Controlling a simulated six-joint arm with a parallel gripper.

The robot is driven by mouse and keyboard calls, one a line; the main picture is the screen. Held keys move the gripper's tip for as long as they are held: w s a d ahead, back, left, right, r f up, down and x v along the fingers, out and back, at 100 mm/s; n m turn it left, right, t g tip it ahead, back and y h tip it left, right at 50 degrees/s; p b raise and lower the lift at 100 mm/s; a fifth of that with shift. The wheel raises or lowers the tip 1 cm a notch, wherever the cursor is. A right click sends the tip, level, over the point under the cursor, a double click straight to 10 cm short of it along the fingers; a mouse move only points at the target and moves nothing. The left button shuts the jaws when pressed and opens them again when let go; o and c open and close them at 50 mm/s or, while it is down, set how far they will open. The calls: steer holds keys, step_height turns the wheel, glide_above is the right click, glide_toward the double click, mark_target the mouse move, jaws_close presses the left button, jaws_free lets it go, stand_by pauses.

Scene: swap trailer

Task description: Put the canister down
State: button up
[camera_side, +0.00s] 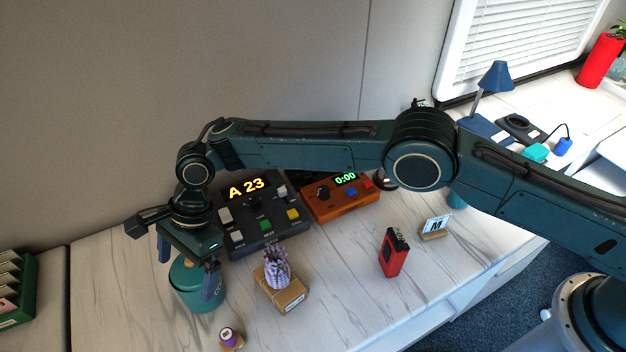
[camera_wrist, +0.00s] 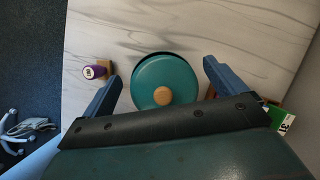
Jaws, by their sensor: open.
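A teal canister (camera_side: 187,291) with a round lid stands upright on the white marbled worktop (camera_side: 345,300), near its left end in the side view. In the wrist view the canister's lid (camera_wrist: 158,86) with its tan knob shows from above, between my two fingers. My gripper (camera_side: 188,268) is open and straddles the canister, one blue finger on each side. In the wrist view my gripper (camera_wrist: 160,85) shows gaps between both fingers and the lid. Part of the canister's side is hidden behind the right finger in the side view.
Close by are a purple-topped item (camera_side: 229,337), a lavender figure (camera_side: 277,268) on a cardboard box (camera_side: 281,291), and a dark button console (camera_side: 258,212). An orange timer box (camera_side: 338,198), a red device (camera_side: 393,253) and an M card (camera_side: 436,227) stand farther right. A green rack (camera_side: 16,292) is at far left.

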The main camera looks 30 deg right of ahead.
steer(key=v, duration=1.1)
steer(key=shift+d+r, duration=0.2)
steer(key=shift+r, duration=0.1)
steer(key=shift+w, duration=0.15)
